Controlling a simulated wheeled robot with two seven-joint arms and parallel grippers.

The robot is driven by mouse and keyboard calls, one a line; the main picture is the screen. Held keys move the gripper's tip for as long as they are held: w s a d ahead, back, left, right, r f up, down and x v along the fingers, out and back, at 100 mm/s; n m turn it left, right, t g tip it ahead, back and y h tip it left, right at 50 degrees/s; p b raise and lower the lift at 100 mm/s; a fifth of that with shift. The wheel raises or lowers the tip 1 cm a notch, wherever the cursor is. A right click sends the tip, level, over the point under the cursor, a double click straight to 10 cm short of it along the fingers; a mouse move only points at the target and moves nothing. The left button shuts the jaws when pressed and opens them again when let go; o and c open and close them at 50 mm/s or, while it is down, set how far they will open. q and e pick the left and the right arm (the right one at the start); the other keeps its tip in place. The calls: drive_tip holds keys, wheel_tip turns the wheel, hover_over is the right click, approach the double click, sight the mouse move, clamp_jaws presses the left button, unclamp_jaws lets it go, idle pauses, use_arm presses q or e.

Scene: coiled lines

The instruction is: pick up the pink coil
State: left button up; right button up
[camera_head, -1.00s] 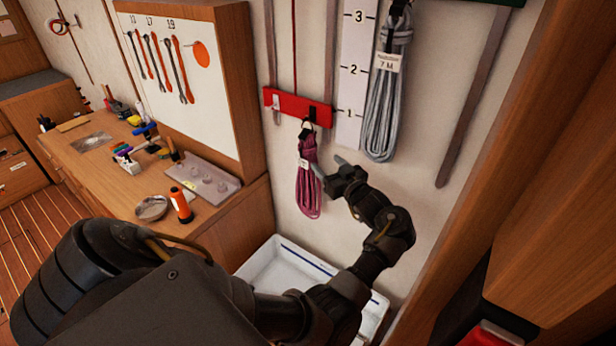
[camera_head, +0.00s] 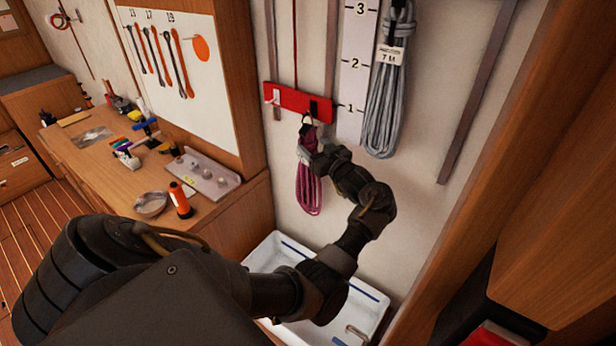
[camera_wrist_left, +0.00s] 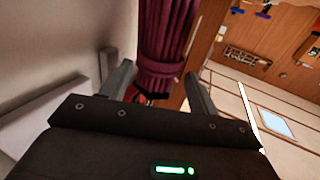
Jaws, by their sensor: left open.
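The pink coil (camera_head: 308,190) hangs by a dark strap from a hook on the red rail (camera_head: 298,100) on the white wall. My left gripper (camera_head: 317,155) is at the upper part of the coil and hides some of it in the head view. In the left wrist view the coil (camera_wrist_left: 165,45) runs down between the two spread fingers of the open left gripper (camera_wrist_left: 155,85). Clear gaps show between the coil and the fingers there. My right gripper is not in view.
A grey coil (camera_head: 388,95) with a white tag hangs to the right, past a numbered white scale (camera_head: 352,75). A white tray (camera_head: 285,250) stands below. A wooden bench (camera_head: 95,160) with tools lies to the left. A wooden post bounds the right side.

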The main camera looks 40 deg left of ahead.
use_arm(q)
drive_tip(key=x, duration=0.2)
drive_tip(key=b+x, duration=0.1)
drive_tip(key=x, duration=0.1)
drive_tip(key=shift+w+f, duration=0.1)
drive_tip(key=shift+f, duration=0.15)
drive_tip(key=shift+w+a, duration=0.15)
drive_tip(key=shift+a, duration=0.05)
drive_tip(key=shift+d+r, duration=0.1)
drive_tip(key=shift+d, duration=0.1)
drive_tip(key=shift+c, duration=0.4)
drive_tip(key=shift+s+r, duration=0.1)
drive_tip(key=shift+s, duration=0.1)
drive_tip(key=shift+c, duration=1.2)
drive_tip(key=c, duration=1)
clamp_jaws()
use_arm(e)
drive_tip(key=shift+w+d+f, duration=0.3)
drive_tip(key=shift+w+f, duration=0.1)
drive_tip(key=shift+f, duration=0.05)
use_arm(q)
drive_tip(key=shift+r, duration=0.1)
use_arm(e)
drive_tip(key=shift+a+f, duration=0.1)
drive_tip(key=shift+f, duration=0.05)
